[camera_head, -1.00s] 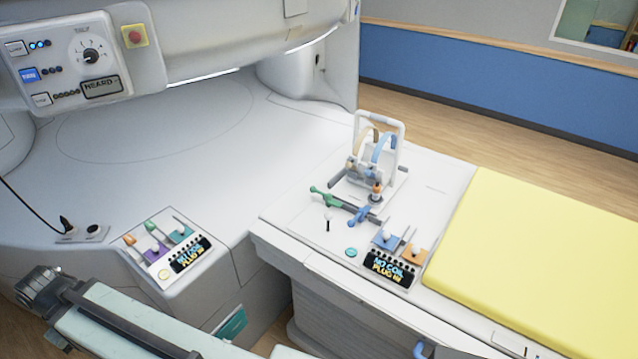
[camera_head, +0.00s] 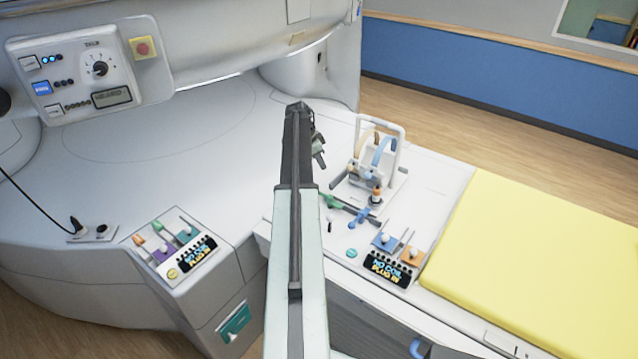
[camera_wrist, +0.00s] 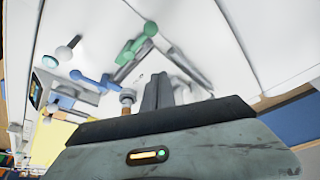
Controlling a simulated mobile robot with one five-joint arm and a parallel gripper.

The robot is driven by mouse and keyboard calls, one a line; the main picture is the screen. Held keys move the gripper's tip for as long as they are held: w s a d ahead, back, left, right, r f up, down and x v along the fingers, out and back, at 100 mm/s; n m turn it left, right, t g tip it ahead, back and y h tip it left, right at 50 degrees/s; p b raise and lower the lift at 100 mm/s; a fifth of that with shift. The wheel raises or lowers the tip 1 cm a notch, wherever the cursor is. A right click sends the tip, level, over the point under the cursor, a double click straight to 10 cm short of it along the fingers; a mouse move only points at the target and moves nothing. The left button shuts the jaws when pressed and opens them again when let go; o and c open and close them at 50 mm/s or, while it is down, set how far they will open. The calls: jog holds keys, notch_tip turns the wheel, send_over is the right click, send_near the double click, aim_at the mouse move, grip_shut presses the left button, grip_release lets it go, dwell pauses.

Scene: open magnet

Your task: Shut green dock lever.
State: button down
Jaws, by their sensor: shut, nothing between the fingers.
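A green lever (camera_head: 330,201) lies on the white bench beside the coil stand, next to a blue lever (camera_head: 359,218). My arm partly hides its left end. In the wrist view the green lever (camera_wrist: 135,45) and blue lever (camera_wrist: 95,79) show ahead of my gripper. My gripper (camera_head: 318,153) is shut and empty above the bench, up and left of the bench's green lever. Its dark fingers (camera_wrist: 158,92) show together in the wrist view, apart from the levers.
A coil stand with a white frame (camera_head: 403,140) stands behind the levers. A black-labelled plug panel (camera_head: 388,268) is in front of them. A yellow pad (camera_head: 540,260) covers the right bench. The scanner's wide white surface (camera_head: 200,130) is clear at left.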

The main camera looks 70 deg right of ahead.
jog(key=shift+f, duration=0.1)
jog(key=b+x, duration=1)
jog(key=shift+w+f, duration=0.1)
jog(key=shift+f, duration=0.05)
jog(key=shift+w+a+f, duration=0.15)
jog(key=shift+w+a, duration=1.15)
jog(key=shift+w, duration=0.1)
